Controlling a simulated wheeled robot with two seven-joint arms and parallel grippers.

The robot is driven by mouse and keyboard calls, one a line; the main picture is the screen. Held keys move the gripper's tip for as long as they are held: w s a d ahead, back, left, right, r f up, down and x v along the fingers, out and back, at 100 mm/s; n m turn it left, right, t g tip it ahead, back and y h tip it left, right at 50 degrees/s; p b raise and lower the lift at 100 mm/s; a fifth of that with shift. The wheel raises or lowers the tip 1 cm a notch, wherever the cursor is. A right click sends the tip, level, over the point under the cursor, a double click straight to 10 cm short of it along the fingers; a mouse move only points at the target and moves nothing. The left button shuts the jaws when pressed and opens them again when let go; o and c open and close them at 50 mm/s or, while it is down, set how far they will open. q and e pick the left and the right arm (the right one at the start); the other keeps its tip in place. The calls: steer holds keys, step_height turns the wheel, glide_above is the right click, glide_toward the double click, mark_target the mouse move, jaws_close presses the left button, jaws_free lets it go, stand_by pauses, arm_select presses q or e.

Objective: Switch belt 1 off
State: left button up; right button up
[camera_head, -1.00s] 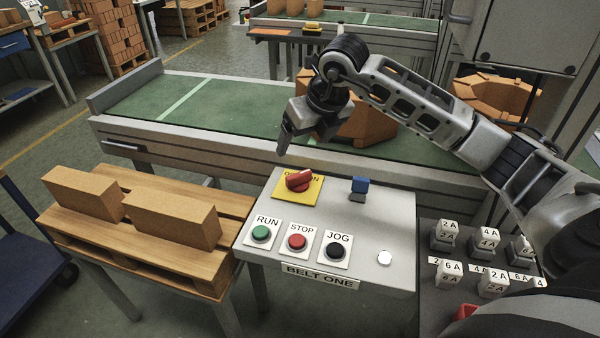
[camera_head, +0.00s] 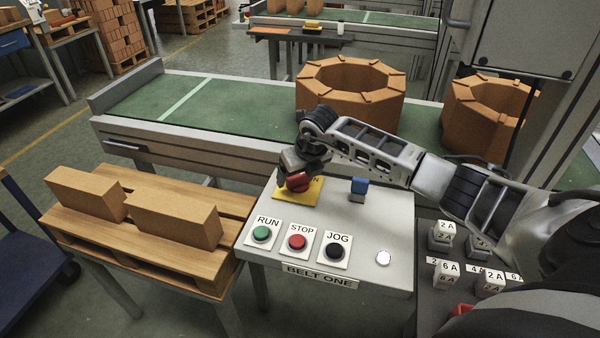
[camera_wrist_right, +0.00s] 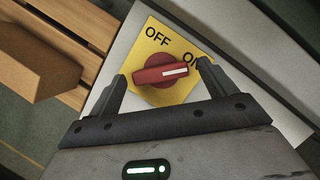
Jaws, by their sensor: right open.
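The red rotary switch (camera_head: 296,183) sits on a yellow plate (camera_head: 312,190) at the back left of the grey BELT ONE panel (camera_head: 349,224). In the right wrist view the red knob (camera_wrist_right: 160,74) lies between OFF and ON lettering, its white mark pointing right, toward ON. My right gripper (camera_head: 293,181) is at the knob, partly covering the plate. In the wrist view its open fingers (camera_wrist_right: 160,82) stand on either side of the knob, with gaps visible. My left gripper is out of view.
The panel also holds a green RUN button (camera_head: 261,233), a red STOP button (camera_head: 297,242), a black JOG button (camera_head: 335,250) and a blue switch (camera_head: 359,187). Numbered fuse blocks (camera_head: 441,236) lie right. A pallet with bricks (camera_head: 172,217) stands left, the green belt (camera_head: 235,108) behind.

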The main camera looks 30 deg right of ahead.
steer(key=shift+w+f, duration=0.15)
steer(key=shift+f, duration=0.15)
steer(key=c, duration=0.8)
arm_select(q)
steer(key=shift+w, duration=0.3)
arm_select(e)
steer(key=shift+c, duration=0.9)
